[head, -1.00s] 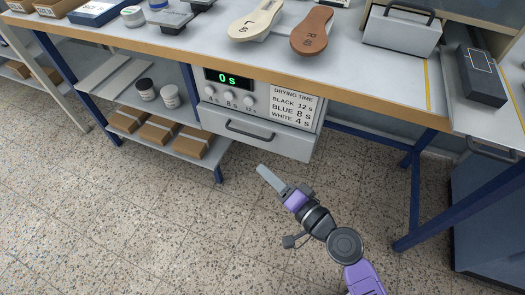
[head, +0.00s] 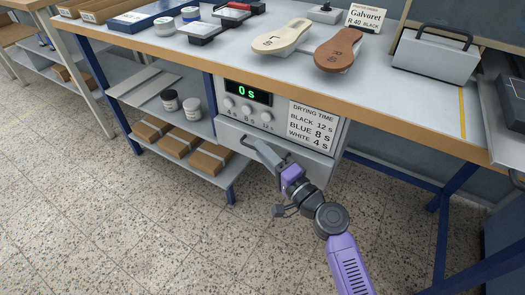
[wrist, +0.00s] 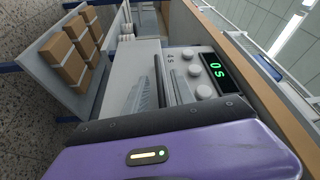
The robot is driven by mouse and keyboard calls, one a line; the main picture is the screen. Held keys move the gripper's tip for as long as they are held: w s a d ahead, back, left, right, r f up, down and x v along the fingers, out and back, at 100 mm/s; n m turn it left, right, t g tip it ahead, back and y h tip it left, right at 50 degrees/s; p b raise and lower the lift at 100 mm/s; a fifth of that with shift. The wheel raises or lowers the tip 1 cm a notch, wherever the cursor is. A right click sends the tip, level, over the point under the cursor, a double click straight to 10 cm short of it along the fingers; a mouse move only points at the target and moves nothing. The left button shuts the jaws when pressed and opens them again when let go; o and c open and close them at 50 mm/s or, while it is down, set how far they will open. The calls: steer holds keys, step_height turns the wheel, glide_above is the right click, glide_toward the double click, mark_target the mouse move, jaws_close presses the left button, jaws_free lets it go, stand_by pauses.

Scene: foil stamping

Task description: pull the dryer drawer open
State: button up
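The dryer (head: 262,110) hangs under the workbench, its green display reading 0 s. Its drawer (head: 312,163), a light grey front with a dark bar handle, is at the bottom and looks shut. My gripper (head: 264,150) reaches up to the drawer front at the handle and hides part of it. In the wrist view, the dark handle (wrist: 158,76) runs between the two grey fingers of my gripper (wrist: 160,92). The fingers are apart, one on each side of the handle. I cannot tell whether either finger touches it.
A drying-time label (head: 311,126) is right of the display. The workbench (head: 400,105) overhangs above, holding two sole-shaped pieces. The floor in front is clear.

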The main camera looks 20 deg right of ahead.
steer(key=shift+w, duration=0.3)
steer(key=shift+a, duration=0.1)
jaws_close()
stand_by(1.2)
